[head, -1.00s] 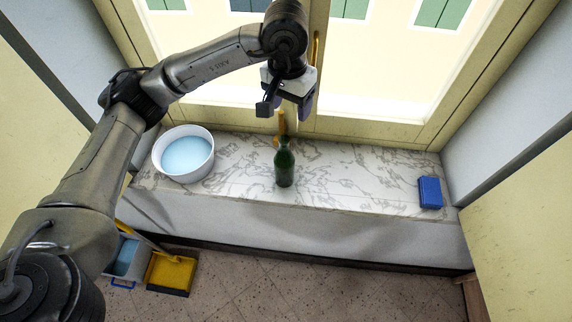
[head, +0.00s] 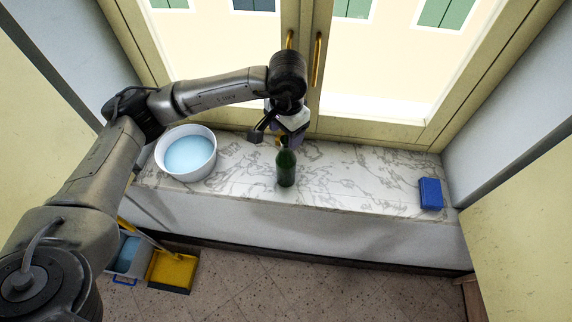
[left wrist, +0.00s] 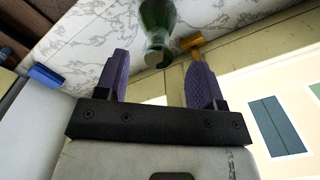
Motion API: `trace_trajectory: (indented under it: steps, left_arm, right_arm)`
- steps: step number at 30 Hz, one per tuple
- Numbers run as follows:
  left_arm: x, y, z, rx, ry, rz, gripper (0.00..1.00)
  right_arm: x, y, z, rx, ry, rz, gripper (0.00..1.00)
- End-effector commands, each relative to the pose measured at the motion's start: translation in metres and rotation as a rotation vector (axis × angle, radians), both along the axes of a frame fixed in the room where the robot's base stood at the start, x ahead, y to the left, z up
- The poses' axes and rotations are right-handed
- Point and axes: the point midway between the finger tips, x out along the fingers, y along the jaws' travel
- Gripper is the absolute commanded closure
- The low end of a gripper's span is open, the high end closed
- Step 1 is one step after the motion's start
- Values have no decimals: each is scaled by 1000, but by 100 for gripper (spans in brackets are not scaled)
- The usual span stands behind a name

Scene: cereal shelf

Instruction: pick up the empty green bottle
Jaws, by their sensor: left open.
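The green bottle (head: 286,170) stands upright on the marble sill (head: 345,180), near its middle. In the left wrist view the bottle (left wrist: 157,22) shows beyond the fingers, with its neck end towards them. My left gripper (head: 290,143) is just above and behind the bottle's top in the head view. Its two purple fingers show apart in the left wrist view (left wrist: 160,80), with nothing held between them. Whether the bottle is empty cannot be told. My right gripper is not in view.
A white basin (head: 186,153) of light blue liquid stands left of the bottle. A blue box-like object (head: 430,193) lies at the sill's right end. A window with yellow handles (head: 317,60) is behind. A bucket and a yellow dustpan (head: 172,270) are on the floor. Bare marble lies right of the bottle.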

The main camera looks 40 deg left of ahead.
Motion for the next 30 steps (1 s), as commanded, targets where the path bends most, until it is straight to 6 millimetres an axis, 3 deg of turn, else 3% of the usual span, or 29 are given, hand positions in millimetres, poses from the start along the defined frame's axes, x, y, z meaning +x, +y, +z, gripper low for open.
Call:
trace_trajectory:
  steps: [12,23,30]
  left_arm:
    - [0,-1,-45,-1,2,1,38]
    - [0,-1,-52,0,0,1,38]
    - [0,-1,-52,0,0,0,60]
  right_arm:
    - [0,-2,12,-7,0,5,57]
    - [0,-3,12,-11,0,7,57]
    - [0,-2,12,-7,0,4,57]
